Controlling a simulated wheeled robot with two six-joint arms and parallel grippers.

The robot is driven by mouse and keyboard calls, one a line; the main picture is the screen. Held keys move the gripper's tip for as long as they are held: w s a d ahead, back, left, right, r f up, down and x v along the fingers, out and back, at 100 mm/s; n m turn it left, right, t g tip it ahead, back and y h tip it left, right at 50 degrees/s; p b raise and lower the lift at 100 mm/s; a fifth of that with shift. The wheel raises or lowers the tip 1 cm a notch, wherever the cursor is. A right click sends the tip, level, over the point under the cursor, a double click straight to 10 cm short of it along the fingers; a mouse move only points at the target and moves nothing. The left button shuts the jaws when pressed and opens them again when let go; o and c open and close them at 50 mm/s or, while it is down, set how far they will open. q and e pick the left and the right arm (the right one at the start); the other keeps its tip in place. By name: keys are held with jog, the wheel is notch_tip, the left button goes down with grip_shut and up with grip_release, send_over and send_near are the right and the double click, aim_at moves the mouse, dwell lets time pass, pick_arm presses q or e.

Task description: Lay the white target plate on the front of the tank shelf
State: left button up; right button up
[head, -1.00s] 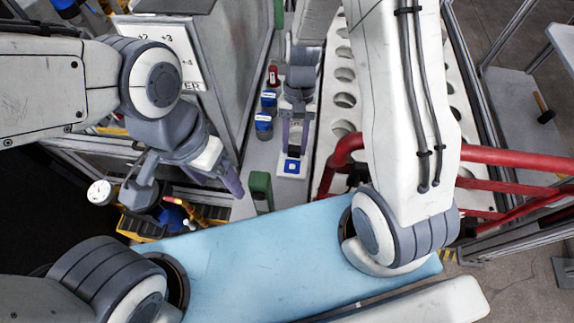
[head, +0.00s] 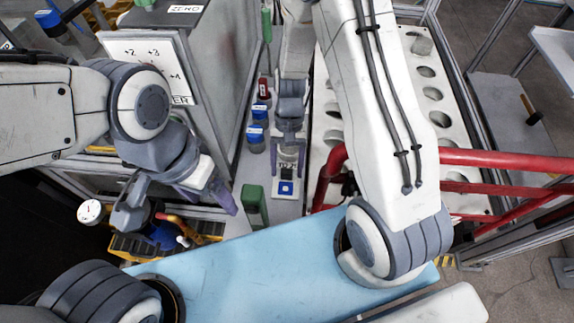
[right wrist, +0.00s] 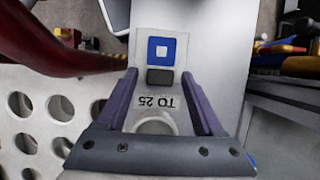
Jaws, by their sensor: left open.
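My left gripper (head: 210,203) is open and empty, left of the shelf.
Blue-lidded jars (head: 256,138) and a red-topped one (head: 263,88) stand along the shelf's left side. A green block (head: 254,203) is near its front left. A perforated white rack (head: 432,94) and a red rail (head: 500,158) lie to the right. A blue surface (head: 250,265) is in front.

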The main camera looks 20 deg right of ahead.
jog(key=p+v, duration=0.2)
jog(key=v, duration=0.9)
jog(key=s+a+r+n+t, duration=0.2)
jog(key=s+a+r+n, duration=0.2)
jog(key=s+r+n, duration=0.2)
jog(key=s+a+r+n+t, duration=0.2)
jog(key=s+a+r+n, duration=0.3)
jog(key=s, duration=0.6)
jog(key=shift+r+n+h, duration=0.3)
jog(key=shift+r+n, duration=0.2)
jog(key=shift+r, duration=0.15)
notch_tip(320, 180, up, 11)
jog(key=p, duration=1)
jog(key=shift+f, duration=0.15)
